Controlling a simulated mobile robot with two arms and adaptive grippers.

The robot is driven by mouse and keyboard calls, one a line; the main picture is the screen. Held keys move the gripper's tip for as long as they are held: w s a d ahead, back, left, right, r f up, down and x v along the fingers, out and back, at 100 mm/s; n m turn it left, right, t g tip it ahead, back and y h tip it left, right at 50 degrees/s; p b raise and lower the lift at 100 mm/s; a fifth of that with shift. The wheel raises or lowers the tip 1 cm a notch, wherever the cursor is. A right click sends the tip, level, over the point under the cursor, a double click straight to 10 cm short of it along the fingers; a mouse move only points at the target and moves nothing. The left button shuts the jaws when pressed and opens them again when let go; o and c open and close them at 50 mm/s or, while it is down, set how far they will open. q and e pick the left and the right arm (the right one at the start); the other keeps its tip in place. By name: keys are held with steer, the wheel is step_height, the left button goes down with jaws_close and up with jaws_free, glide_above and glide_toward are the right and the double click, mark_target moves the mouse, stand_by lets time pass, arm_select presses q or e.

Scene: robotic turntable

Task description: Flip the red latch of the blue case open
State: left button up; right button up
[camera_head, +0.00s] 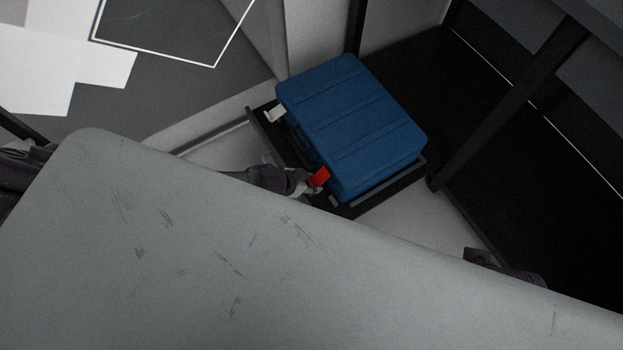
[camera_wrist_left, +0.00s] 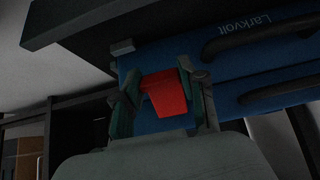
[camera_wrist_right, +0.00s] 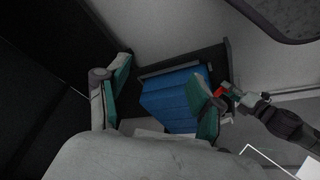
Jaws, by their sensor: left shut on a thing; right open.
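The blue case (camera_head: 352,125) lies flat on a dark tray (camera_head: 352,210), with ribs across its top. Its red latch (camera_head: 319,177) is on the front side near the lower corner. My left gripper (camera_head: 307,186) is at that side. In the left wrist view its fingers (camera_wrist_left: 163,88) are shut on the red latch (camera_wrist_left: 167,94), which stands out from the case.
A dark handle (camera_wrist_left: 262,34) is on the case's side, beside the lettering "Larkvolt". A dark frame post (camera_head: 510,105) stands right of the case. A scuffed grey surface fills the lower head view and hides part of my arms.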

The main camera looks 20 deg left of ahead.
arm_select(q)
steer(key=shift+s+a+r+g+y+p, duration=0.2)
steer(key=shift+r+g+y+p, duration=0.35)
steer(key=shift+p, duration=0.35)
steer(key=shift+r+g+y+p, duration=0.25)
steer(key=shift+g+y+p, duration=0.2)
steer(key=shift+g, duration=0.2)
steer(key=shift+a+r+g+y, duration=0.1)
steer(key=shift+r+g+y, duration=0.05)
steer(key=shift+g+y, duration=0.2)
steer(key=shift+s+r+g, duration=0.1)
steer(key=shift+r+g, duration=0.05)
steer(key=shift+g, duration=0.2)
arm_select(e)
steer(key=shift+x, duration=1.25)
arm_select(q)
steer(key=shift+y, duration=0.25)
steer(key=o, duration=1.2)
steer(key=shift+c, duration=0.2)
steer(key=shift+r, duration=0.1)
arm_select(e)
steer(key=shift+w+a+r, duration=0.1)
steer(key=shift+r, duration=0.05)
